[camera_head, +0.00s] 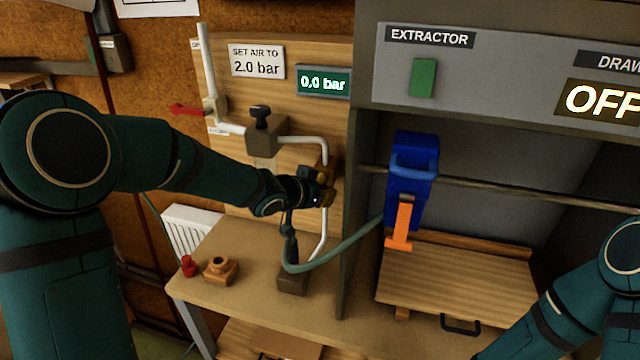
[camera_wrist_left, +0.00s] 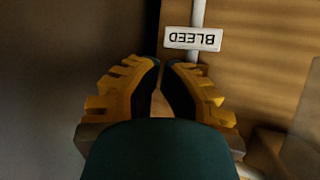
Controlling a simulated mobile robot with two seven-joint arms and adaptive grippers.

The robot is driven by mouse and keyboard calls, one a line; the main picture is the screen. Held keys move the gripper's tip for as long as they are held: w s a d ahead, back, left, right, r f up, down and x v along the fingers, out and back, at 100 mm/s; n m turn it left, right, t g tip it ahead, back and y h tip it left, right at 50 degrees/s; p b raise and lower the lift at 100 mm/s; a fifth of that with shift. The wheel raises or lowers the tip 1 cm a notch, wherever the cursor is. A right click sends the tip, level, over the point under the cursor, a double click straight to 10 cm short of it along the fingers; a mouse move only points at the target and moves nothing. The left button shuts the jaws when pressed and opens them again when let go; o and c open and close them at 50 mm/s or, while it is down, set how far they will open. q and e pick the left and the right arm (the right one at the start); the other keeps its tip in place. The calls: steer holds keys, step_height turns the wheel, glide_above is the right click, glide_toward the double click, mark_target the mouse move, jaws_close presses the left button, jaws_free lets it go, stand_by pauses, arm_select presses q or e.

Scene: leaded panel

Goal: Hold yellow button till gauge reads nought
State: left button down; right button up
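The gauge (camera_head: 323,82) is a green display on the wooden panel and reads 0.0 bar. My left gripper (camera_head: 328,193) is up at the pipework below the gauge, in front of the vertical pipe. In the left wrist view its yellow-backed fingers (camera_wrist_left: 160,68) are together with almost no gap and nothing seen between them. A white BLEED label (camera_wrist_left: 193,39) shows upside down just beyond the fingertips. I cannot make out the yellow button itself; the gripper hides that spot, and contact cannot be told. My right gripper is out of view.
A red-handled valve (camera_head: 190,109) and a black-knobbed regulator (camera_head: 262,132) sit on the pipes left of the gauge. A green hose (camera_head: 345,250) runs right to a blue device (camera_head: 412,165) in the extractor cabinet. A red piece and a brass fitting (camera_head: 221,269) lie on the bench.

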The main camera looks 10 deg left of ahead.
arm_select(q)
steer(key=shift+s, duration=0.1)
steer(key=shift+s+b, duration=0.4)
steer(key=shift+s, duration=0.45)
steer(key=shift+s, duration=0.1)
steer(key=shift+s+a+b, duration=0.15)
steer(key=shift+s+b, duration=0.65)
steer(key=shift+s, duration=1.65)
